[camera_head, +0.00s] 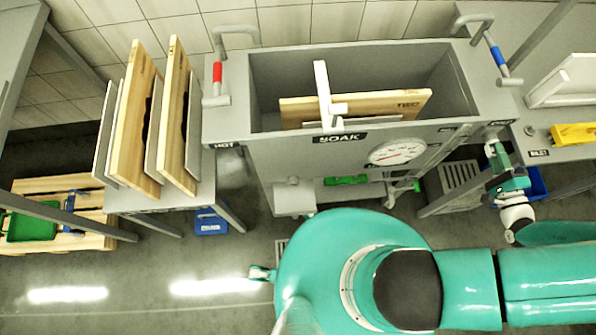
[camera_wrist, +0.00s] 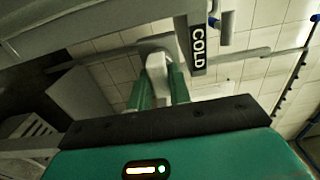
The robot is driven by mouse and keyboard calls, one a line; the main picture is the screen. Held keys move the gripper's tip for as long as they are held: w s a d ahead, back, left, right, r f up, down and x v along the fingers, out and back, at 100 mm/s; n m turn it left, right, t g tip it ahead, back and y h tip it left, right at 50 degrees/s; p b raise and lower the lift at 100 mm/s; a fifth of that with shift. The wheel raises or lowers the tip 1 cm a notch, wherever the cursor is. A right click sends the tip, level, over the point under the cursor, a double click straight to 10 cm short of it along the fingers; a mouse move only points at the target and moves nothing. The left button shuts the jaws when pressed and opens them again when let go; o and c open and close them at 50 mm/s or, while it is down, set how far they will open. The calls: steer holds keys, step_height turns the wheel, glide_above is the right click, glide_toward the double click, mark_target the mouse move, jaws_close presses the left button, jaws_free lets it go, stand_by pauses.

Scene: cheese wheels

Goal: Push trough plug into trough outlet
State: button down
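The grey trough (camera_head: 480,90), marked SOAK, stands upper middle in the head view. Nothing can be surely identified as its plug or outlet. My gripper (camera_head: 496,152) is at the trough's right front corner, beside a small dark label. In the wrist view, the two green fingers (camera_wrist: 160,92) stand on both sides of a pale grey rounded piece (camera_wrist: 156,66), near the COLD sign (camera_wrist: 198,50). The piece may be the plug, but its lower part is hidden. Whether the fingers press on it cannot be told.
A wooden board (camera_head: 400,101) and a white upright bar (camera_head: 322,85) are in the trough. A round gauge (camera_head: 397,152) is on its front. More boards stand on a left table (camera_head: 205,190). A right-hand table (camera_head: 540,130) bears a yellow object (camera_head: 574,134). Open floor lies at lower left.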

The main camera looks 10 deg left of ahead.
steer(key=shift+s, duration=0.1)
steer(key=shift+v, duration=0.8)
steer(key=shift+s+d, duration=0.1)
steer(key=shift+s, duration=0.05)
steer(key=shift+v, duration=1)
steer(key=shift+s+d, duration=0.15)
steer(key=shift+s, duration=0.25)
steer(key=shift+v, duration=1.45)
